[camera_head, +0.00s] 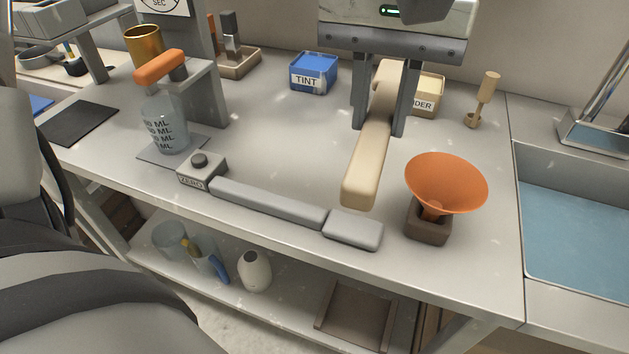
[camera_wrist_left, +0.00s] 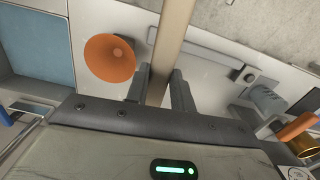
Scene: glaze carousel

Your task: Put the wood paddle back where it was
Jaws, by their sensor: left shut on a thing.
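The wood paddle (camera_head: 366,165) is a long, pale beige bar with a broad, rounded near end. My left gripper (camera_head: 380,130) points down over the counter and is shut on the paddle, with one finger on each side. The paddle's near end reaches toward the front of the counter, between the grey bar and the orange funnel. In the left wrist view the paddle (camera_wrist_left: 172,45) runs up from between the fingers (camera_wrist_left: 160,88) and out of the picture. I cannot tell how high it is above the counter. My right gripper is not in view.
An orange funnel (camera_head: 446,183) stands in a dark block right of the paddle. A grey bar (camera_head: 268,201) with a ZERO box lies along the front. A blue TINT box (camera_head: 314,72), a tan box (camera_head: 427,96) and a small wooden tool (camera_head: 485,95) stand behind. A sink (camera_head: 575,235) is at right.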

